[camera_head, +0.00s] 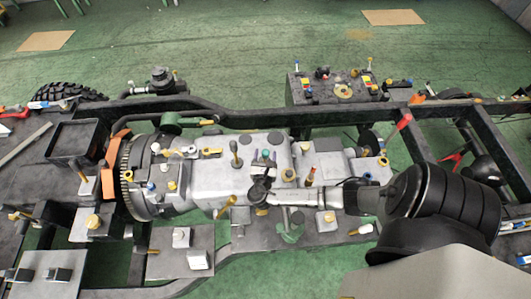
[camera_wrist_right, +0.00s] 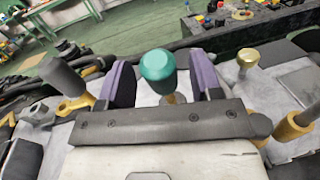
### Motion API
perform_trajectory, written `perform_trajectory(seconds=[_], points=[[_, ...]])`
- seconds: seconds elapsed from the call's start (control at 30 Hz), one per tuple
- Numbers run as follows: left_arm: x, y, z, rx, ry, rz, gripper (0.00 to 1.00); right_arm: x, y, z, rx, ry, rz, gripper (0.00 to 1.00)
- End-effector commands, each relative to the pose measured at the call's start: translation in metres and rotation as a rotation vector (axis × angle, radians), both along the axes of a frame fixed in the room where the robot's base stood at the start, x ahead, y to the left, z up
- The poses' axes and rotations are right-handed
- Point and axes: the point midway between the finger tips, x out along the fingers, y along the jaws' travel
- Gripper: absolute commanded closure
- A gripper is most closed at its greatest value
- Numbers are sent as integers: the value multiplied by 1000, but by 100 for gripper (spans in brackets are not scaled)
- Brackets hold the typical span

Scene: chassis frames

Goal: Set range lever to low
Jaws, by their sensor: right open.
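Several levers stand on the grey gearbox housing (camera_head: 210,180) in the head view. None bears a readable label, so I cannot tell which is the range lever. My right gripper (camera_head: 263,167) reaches in from the right over the housing. In the right wrist view my right gripper (camera_wrist_right: 165,82) is open, with its purple-padded fingers on either side of a green-knobbed lever (camera_wrist_right: 157,65). I cannot tell whether a pad touches the knob. The lever's lower shaft is hidden by the gripper body. My left gripper is not in view.
A black-knobbed lever (camera_wrist_right: 64,78) stands left of the fingers. A brass knob (camera_wrist_right: 247,58) and a thick gold handle (camera_wrist_right: 296,124) stand to the right. The black chassis rail (camera_head: 250,119) runs behind the housing. A dark parts tray (camera_head: 345,88) lies beyond it.

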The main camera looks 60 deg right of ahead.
Motion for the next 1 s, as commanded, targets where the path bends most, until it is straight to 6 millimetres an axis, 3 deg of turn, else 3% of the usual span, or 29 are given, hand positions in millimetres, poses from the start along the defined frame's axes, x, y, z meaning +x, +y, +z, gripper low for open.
perform_trajectory(seconds=[0.47, 1.0], points=[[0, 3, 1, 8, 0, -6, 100, 3, -9, 0, 1, 0, -1, 41], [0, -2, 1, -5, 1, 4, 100, 3, -9, 0, 1, 0, -1, 91]])
